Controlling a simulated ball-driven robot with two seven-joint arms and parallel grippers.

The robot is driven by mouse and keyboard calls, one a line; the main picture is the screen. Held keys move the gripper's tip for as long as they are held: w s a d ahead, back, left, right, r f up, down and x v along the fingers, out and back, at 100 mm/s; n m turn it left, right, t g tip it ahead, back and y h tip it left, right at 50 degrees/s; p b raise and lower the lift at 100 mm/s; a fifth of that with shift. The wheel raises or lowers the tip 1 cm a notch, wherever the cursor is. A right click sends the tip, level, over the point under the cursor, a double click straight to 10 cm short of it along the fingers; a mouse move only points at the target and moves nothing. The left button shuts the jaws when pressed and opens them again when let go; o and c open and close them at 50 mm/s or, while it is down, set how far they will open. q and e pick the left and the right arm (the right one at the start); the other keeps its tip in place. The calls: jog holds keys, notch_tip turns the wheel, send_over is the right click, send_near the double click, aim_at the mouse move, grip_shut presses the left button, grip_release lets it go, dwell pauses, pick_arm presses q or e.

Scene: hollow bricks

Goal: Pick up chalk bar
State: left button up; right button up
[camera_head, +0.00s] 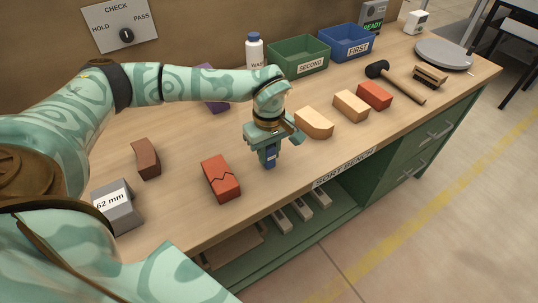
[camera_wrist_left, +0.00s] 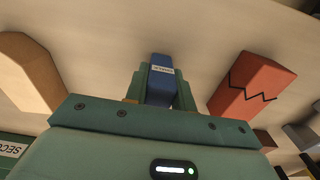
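The chalk bar (camera_head: 270,158) is a small blue bar. It stands out below my left gripper (camera_head: 266,152) over the front middle of the bench, and I cannot tell whether its lower end touches the top. In the left wrist view the chalk bar (camera_wrist_left: 161,75) has a white label and sits between the two green fingers of the left gripper (camera_wrist_left: 160,92). The fingers lie close against both of its sides, shut on it. The upper part of the bar is hidden by the fingers in the head view. My right gripper is not in view.
A cracked red brick (camera_head: 221,179) lies left of the gripper, a tan brick (camera_head: 314,124) to its right. A brown curved brick (camera_head: 146,159) and grey 62 mm block (camera_head: 117,207) are farther left. Green (camera_head: 299,55) and blue (camera_head: 346,43) bins stand behind, near a white bottle (camera_head: 254,51).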

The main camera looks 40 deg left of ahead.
aim_at(269, 147)
pick_arm(q)
jog(key=shift+c, duration=0.8)
jog(key=shift+r, duration=0.25)
jog(key=r+p, duration=0.1)
jog(key=r, duration=0.1)
jog(key=r+p, duration=0.1)
jog(key=r, duration=0.1)
jog(key=shift+s+d, duration=0.1)
jog(key=shift+s, duration=0.1)
jog(key=s+d+r+p, duration=0.3)
jog(key=s+d+r, duration=0.2)
jog(key=s+r, duration=0.3)
jog(key=s, duration=0.4)
jog(key=shift+s+r, duration=0.25)
jog(key=shift+d, duration=0.1)
